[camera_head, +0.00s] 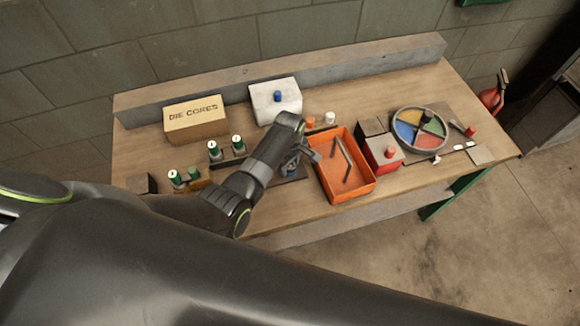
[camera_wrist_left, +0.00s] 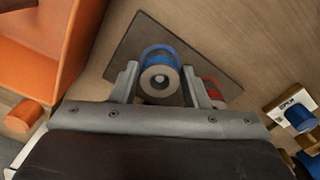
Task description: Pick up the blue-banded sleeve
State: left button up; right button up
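The blue-banded sleeve (camera_wrist_left: 160,66) stands on a dark square mat (camera_wrist_left: 205,58), its pale round end with a dark centre hole facing the left wrist camera. My left gripper (camera_wrist_left: 160,76) is open, with one finger on each side of the sleeve; narrow gaps seem to show beside it. A red-banded sleeve (camera_wrist_left: 214,92) stands on the same mat, partly hidden behind the right-hand finger. In the head view my left gripper (camera_head: 303,158) hangs over the mat, just left of the orange tray, and largely hides the sleeve (camera_head: 290,169). My right gripper is out of view.
The orange tray (camera_head: 372,187) holds dark rods, right beside the gripper. Green-topped sleeves (camera_head: 238,143) stand to the left. A box marked DIE CORES (camera_head: 195,124) and a white box (camera_head: 290,104) stand behind. A coloured round dish (camera_head: 420,150) lies at right.

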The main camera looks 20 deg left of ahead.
pick_arm(q)
jog(key=c, duration=0.7)
jog(key=shift+r, duration=0.1)
jog(key=shift+c, duration=0.2)
